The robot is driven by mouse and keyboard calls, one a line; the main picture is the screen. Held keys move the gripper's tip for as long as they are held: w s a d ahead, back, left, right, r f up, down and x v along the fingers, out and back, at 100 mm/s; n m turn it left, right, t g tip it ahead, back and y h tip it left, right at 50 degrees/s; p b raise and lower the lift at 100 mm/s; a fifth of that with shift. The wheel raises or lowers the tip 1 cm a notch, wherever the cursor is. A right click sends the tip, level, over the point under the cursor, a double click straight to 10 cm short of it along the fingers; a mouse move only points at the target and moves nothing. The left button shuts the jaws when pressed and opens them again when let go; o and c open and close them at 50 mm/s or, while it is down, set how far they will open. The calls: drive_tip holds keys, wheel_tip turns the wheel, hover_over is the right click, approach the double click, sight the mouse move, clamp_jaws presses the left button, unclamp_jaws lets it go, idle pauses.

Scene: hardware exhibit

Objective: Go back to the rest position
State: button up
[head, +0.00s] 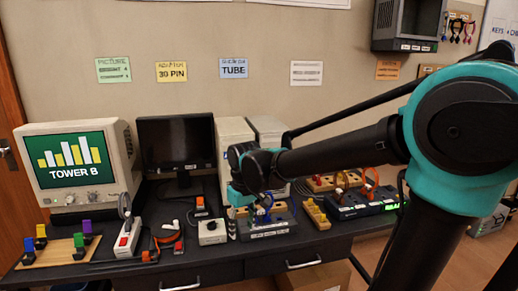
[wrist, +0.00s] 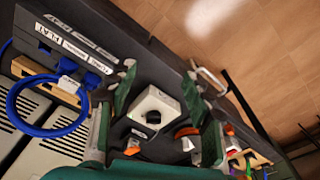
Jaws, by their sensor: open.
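My gripper (head: 241,196) hangs over the front middle of the dark desk (head: 335,235), beside a panel with blue cables (head: 268,230). Its two fingers are spread, with nothing held between them in the wrist view (wrist: 163,76). A white box with a black knob (wrist: 152,112) shows between and beyond the fingers; in the head view this box (head: 211,236) sits just left of the panel. My arm reaches in from the right, bent at a teal joint. In the wrist view the blue cable (wrist: 45,132) loops to the left of the fingers.
A monitor reading TOWER B (head: 78,162) and a black screen (head: 177,146) stand at the back left. Space above the desk's left is clear.

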drive_tip(key=s+d+f+m+t, duration=0.1)
drive_tip(key=d+f, duration=0.3)
drive_tip(key=d, duration=0.4)
drive_tip(key=s+d+f+m+t, duration=0.1)
drive_tip(key=s+d+f+m, duration=0.3)
drive_tip(key=d, duration=0.4)
drive_tip(key=s+d+f+m+t, duration=0.1)
drive_tip(key=s+d+f+m, duration=0.2)
drive_tip(key=d, duration=0.5)
drive_tip(key=shift+d+f+h, duration=0.2)
drive_tip(key=shift+f+h, duration=0.1)
drive_tip(key=shift+f, duration=0.25)
drive_tip(key=shift+c, duration=0.6)
